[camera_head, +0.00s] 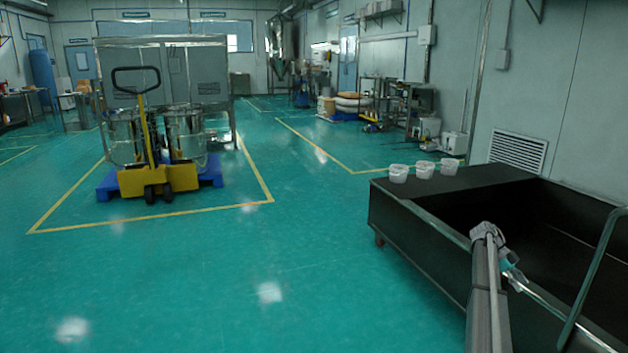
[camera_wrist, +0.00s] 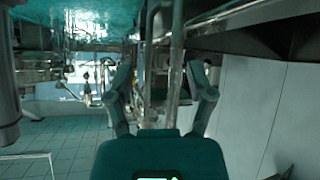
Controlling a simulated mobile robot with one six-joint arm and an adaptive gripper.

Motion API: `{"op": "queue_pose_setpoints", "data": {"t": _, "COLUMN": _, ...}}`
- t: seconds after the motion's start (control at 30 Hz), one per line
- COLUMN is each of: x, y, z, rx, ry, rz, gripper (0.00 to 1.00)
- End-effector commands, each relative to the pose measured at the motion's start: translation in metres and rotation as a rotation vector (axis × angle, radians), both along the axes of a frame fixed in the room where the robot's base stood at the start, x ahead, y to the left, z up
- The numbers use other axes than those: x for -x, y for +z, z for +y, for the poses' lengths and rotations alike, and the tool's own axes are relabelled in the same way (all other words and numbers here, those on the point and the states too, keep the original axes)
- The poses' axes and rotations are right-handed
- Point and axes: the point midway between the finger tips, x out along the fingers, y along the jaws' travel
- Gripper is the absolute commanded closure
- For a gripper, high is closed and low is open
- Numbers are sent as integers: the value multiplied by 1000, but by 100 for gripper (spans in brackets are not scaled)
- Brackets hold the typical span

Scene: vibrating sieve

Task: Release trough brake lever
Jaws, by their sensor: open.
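The dark trough (camera_head: 420,232) stands at the right in the head view, with a grey tubular handle (camera_head: 592,280) at its near right end. I cannot make out a brake lever for certain in either view. My gripper (camera_wrist: 160,75) shows in the wrist view with its two fingers spread apart and nothing clasped. A shiny upright metal bar (camera_wrist: 177,55) appears in the gap between the fingers; I cannot tell how far beyond them it is. In the head view my arm reaches along the trough's near side, and the gripper's fingers are not clear there.
Three white tubs (camera_head: 424,169) stand on the trough's flat far end. A yellow pallet truck (camera_head: 150,180) with steel drums (camera_head: 187,135) stands at the left. The green floor (camera_head: 230,285) left of the trough is clear. A pale wall (camera_head: 545,95) runs behind the trough.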

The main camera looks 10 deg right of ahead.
Motion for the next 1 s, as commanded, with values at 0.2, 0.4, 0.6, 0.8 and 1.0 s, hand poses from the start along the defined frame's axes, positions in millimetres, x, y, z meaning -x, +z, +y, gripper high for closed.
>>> {"op": "queue_pose_setpoints", "data": {"t": 0.2, "x": -2, "y": -5, "z": 50, "rx": -128, "ry": 140, "rz": -7, "gripper": 31}}
{"op": "queue_pose_setpoints", "data": {"t": 0.4, "x": -5, "y": -11, "z": 119, "rx": -302, "ry": 349, "rz": -9, "gripper": 31}}
{"op": "queue_pose_setpoints", "data": {"t": 0.6, "x": 0, "y": -21, "z": 221, "rx": -548, "ry": 685, "rz": 1, "gripper": 31}}
{"op": "queue_pose_setpoints", "data": {"t": 0.8, "x": 16, "y": -28, "z": 321, "rx": -771, "ry": 1046, "rz": 27, "gripper": 31}}
{"op": "queue_pose_setpoints", "data": {"t": 1.0, "x": 43, "y": -31, "z": 416, "rx": -963, "ry": 1422, "rz": 66, "gripper": 31}}
